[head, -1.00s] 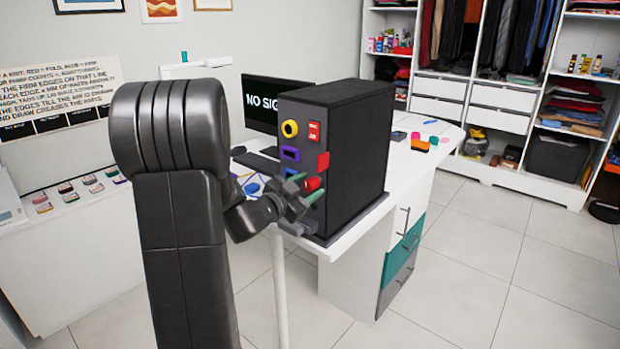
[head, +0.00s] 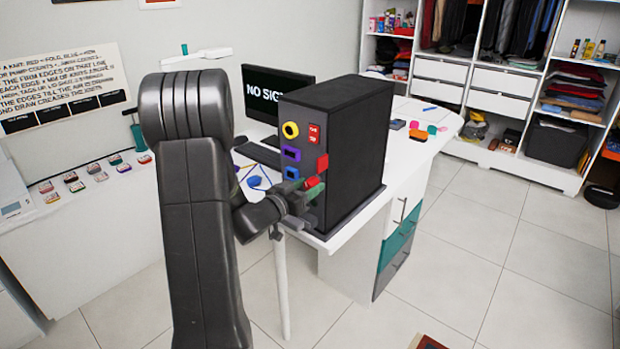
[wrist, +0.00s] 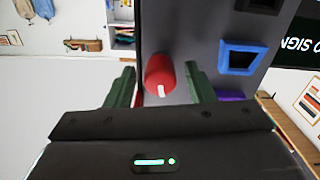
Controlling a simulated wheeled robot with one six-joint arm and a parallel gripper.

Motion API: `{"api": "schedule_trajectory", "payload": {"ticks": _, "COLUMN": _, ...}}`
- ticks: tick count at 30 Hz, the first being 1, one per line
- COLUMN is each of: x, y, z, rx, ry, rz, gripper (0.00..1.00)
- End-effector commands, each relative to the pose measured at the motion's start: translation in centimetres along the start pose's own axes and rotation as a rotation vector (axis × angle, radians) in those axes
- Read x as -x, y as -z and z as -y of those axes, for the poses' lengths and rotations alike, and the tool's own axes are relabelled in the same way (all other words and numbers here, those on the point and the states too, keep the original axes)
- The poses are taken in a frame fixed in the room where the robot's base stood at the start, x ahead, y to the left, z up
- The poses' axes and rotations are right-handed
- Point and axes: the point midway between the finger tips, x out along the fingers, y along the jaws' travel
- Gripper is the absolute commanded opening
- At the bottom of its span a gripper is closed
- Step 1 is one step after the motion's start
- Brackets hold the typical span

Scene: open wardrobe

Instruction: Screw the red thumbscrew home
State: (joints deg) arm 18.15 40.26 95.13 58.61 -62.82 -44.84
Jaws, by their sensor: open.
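The red thumbscrew (wrist: 159,75) is a round red knob with a white mark, on the grey front panel (wrist: 192,32) of the black box. My gripper (wrist: 160,88) is open, with one green finger on each side of the knob in the wrist view. I see gaps between knob and fingers and cannot tell how far the fingertips reach along it. In the head view the knob (head: 312,182) is partly hidden behind my gripper (head: 302,188) at the panel's lower part.
The black box (head: 352,150) stands on the white desk (head: 408,140). A blue socket (wrist: 241,57) lies beside the knob in the wrist view.

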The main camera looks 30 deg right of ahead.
Motion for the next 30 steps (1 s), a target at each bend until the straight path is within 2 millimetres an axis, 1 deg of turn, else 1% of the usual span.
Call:
{"api": "schedule_trajectory", "payload": {"ticks": 1, "x": 0.01, "y": 0.39, "z": -0.05, "rx": 0.032, "ry": 0.000, "rz": 0.001, "gripper": 0.49}}
{"api": "schedule_trajectory", "payload": {"ticks": 16, "x": 0.01, "y": 0.24, "z": -0.01, "rx": 0.360, "ry": 0.001, "rz": 0.001, "gripper": 0.49}}
{"api": "schedule_trajectory", "payload": {"ticks": 20, "x": 0.01, "y": 0.06, "z": 0.01, "rx": 0.386, "ry": 0.000, "rz": 0.000, "gripper": 0.49}}
{"api": "schedule_trajectory", "payload": {"ticks": 30, "x": 0.00, "y": -0.04, "z": 0.01, "rx": 0.384, "ry": 0.000, "rz": 0.000, "gripper": 0.49}}
